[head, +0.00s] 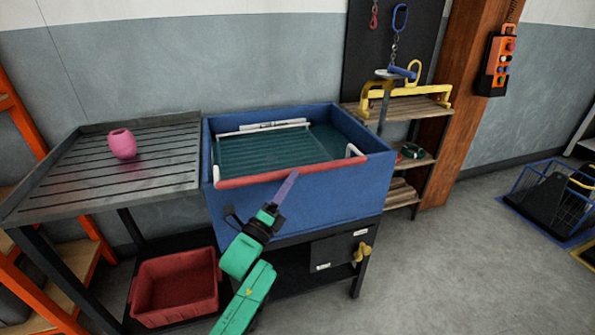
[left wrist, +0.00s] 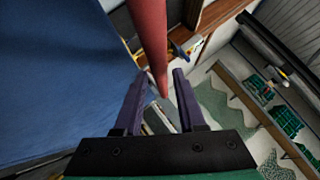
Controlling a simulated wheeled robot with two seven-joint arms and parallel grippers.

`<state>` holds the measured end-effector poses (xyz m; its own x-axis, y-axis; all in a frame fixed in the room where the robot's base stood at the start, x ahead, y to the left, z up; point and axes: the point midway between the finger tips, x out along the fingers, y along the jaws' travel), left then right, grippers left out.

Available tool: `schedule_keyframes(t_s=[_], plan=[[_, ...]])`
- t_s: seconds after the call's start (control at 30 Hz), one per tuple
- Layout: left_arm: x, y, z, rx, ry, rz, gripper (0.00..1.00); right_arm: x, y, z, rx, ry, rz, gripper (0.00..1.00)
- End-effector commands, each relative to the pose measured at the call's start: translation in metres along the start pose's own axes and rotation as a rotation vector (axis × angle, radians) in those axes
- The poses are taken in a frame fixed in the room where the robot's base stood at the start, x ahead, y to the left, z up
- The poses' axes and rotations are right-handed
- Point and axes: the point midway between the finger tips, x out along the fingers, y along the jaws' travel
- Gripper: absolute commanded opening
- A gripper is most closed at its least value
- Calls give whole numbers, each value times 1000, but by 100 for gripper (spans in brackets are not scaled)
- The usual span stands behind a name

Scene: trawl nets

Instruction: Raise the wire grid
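The blue tub (head: 310,205) stands in the middle of the head view. Inside it lies a dark teal, ribbed grid surface (head: 268,150) with a white bar along its back. A red bar (head: 290,171) with white ends runs along the tub's front rim. My left gripper (head: 289,180) is at the tub's front, close to the red bar. In the left wrist view, its two purple fingers (left wrist: 158,80) are apart, with the red bar (left wrist: 149,35) running in line with the gap between them. I cannot tell whether they touch. My right gripper is out of view.
A slatted metal drainer (head: 165,175) with a pink pot (head: 122,143) adjoins the tub on the left. A red crate (head: 177,313) sits below. A shelf with a yellow-handled frame (head: 405,95) stands at the right. The floor (head: 470,270) at the right front is clear.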

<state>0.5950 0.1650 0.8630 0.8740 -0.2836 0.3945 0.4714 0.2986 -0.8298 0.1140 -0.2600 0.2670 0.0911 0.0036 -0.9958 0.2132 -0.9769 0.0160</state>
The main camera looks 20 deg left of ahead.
Motion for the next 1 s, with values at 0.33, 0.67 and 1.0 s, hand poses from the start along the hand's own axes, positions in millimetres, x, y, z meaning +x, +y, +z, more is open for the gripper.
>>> schedule_keyframes(t_s=[0.33,0.67,1.0], plan=[[38,1,0,-2,0,2,39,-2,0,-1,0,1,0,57],[38,1,0,-2,0,2,0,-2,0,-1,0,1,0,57],[38,1,0,-2,0,3,0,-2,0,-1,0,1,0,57]])
